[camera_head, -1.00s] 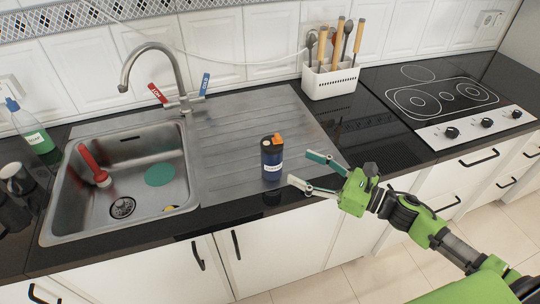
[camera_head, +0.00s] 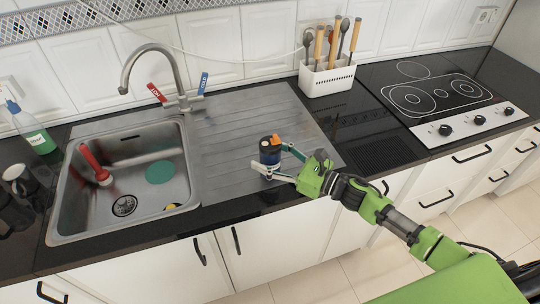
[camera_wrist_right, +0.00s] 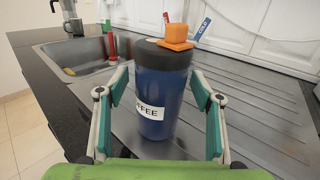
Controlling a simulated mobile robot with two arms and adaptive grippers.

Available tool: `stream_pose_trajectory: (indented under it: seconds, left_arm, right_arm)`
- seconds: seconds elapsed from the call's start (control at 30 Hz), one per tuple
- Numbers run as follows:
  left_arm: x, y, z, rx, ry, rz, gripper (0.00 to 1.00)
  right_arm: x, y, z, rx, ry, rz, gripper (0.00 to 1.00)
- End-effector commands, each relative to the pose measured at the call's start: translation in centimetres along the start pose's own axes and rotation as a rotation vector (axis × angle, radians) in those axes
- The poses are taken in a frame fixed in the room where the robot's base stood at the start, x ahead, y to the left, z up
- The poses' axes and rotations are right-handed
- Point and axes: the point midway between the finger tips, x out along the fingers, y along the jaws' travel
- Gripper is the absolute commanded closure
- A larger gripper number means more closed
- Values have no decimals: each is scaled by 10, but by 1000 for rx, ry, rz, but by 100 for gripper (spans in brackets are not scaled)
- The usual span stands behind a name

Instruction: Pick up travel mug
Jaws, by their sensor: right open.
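The travel mug (camera_head: 271,158) is dark blue with a black lid and an orange top. It stands upright on the sink's ribbed drainboard, near the front edge. In the right wrist view the mug (camera_wrist_right: 163,90) shows a white label with the letters "FFEE". My right gripper (camera_head: 274,160) is open, with its fingers reaching to the mug from the right. In the right wrist view the fingers stand on either side of the mug, with a visible gap at each side. My left gripper is not in view.
The sink basin (camera_head: 64,205) to the left holds a red-handled tool (camera_head: 95,163) and a green disc (camera_head: 160,172). The faucet (camera_head: 176,75) rises behind. A white utensil holder (camera_head: 327,79) and a cooktop (camera_head: 425,95) are to the right. The drainboard around the mug is clear.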

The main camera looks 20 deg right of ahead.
Motion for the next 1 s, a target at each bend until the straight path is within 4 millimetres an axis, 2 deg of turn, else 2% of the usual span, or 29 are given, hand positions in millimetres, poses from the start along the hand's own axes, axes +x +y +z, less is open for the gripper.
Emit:
stream_pose_trajectory:
  seconds: [0.13,0.17,0.3,0.33,0.77,0.87,1.0]
  left_arm:
    - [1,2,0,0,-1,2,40]
    - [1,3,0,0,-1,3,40]
    - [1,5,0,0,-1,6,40]
    - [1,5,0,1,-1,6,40]
    - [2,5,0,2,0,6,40]
    - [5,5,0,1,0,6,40]
    - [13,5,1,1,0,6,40]
  right_arm:
    - [0,0,0,0,0,0,39]
    - [0,0,0,0,0,0,45]
    - [0,0,0,0,0,0,81]
    - [0,0,0,0,0,0,86]
    - [0,0,5,-4,-2,2,86]
    - [0,0,12,-4,-2,1,86]
    - [-1,0,33,-9,-4,3,86]
